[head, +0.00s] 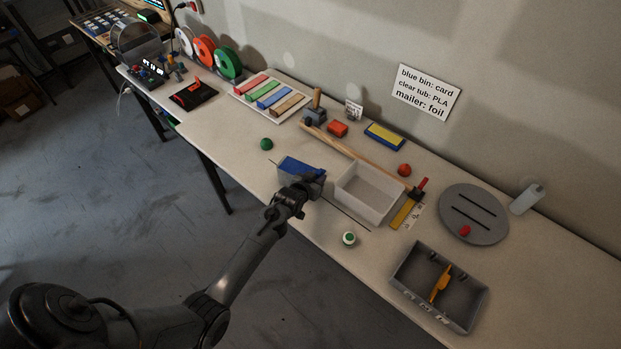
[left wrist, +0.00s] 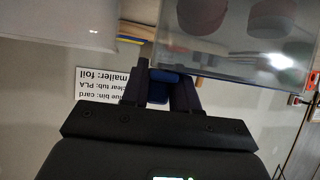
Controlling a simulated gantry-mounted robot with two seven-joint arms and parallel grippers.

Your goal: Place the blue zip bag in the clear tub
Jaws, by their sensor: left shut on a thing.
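My left gripper (head: 305,184) is shut on the blue zip bag (head: 292,168), just left of the clear tub. In the left wrist view the fingers (left wrist: 160,88) pinch a blue part at the edge of the see-through bag (left wrist: 240,50). Dark round shapes show inside the bag. The clear tub (head: 346,192) is a whitish, open box on the table and looks empty. The bag is outside the tub, and its gap above the table is hard to judge. My right gripper is not in view.
A wooden bar (head: 352,151) lies behind the tub. A white and green round item (head: 349,239) sits in front of it. A yellow strip (head: 403,212) and a grey bin (head: 397,282) are to the right. A green ball (head: 267,144) is to the left. A wall sign (head: 426,92) hangs behind.

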